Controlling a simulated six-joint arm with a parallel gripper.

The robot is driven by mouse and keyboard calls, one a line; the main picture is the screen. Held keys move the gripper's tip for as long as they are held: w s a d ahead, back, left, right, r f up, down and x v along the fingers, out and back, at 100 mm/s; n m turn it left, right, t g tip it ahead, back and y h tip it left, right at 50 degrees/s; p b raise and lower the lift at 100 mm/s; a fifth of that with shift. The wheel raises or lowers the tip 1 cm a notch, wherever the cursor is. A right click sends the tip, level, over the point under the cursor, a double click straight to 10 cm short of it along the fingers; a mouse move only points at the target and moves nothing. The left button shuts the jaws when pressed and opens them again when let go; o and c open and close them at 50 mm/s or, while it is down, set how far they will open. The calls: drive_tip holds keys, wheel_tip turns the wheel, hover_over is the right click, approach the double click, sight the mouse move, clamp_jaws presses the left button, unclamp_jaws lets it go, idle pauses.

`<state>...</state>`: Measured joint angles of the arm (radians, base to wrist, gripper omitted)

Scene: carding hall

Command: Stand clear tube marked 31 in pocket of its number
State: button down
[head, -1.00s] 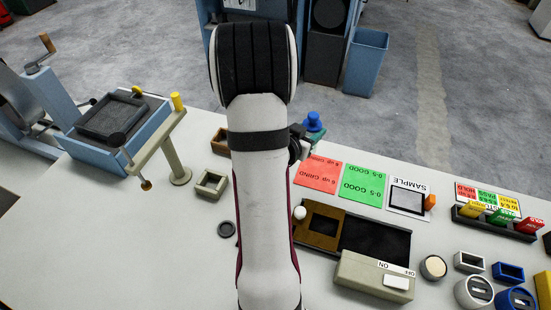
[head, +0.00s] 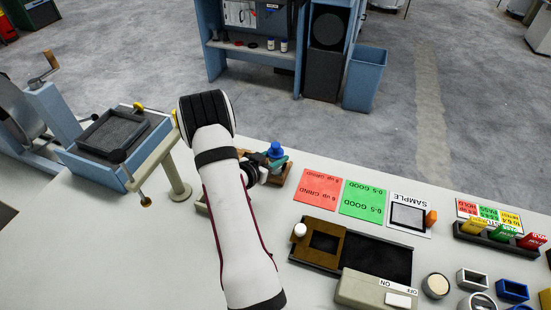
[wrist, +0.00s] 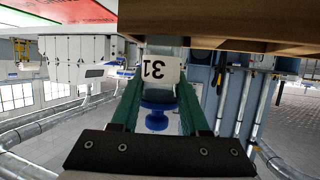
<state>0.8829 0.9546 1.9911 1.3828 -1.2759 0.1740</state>
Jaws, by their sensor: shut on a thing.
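My gripper (wrist: 158,88) is shut on the clear tube, whose white label (wrist: 160,70) reads 31, upside down in the wrist view. Its blue cap (wrist: 157,115) shows between the green fingers, and in the head view the cap (head: 275,150) points up, so the tube looks upright. A brown wooden block (wrist: 230,22) fills the top of the wrist view, close to the tube's lower end. In the head view the wooden block (head: 285,171) is partly hidden behind my gripper (head: 268,168). Its pockets and their numbers are hidden, and I cannot tell whether the tube's end is inside one.
A red card (head: 317,189) and a green card (head: 362,200) lie right of the block. A beige post with an arm (head: 178,175) and a blue press (head: 103,165) stand to the left. A brown-and-black tray (head: 375,260) lies in front.

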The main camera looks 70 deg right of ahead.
drive_tip(key=shift+f, duration=0.45)
drive_tip(key=shift+c, duration=2)
unclamp_jaws()
drive_tip(key=shift+f, duration=0.1)
drive_tip(key=shift+r, duration=0.2)
drive_tip(key=v, duration=1.2)
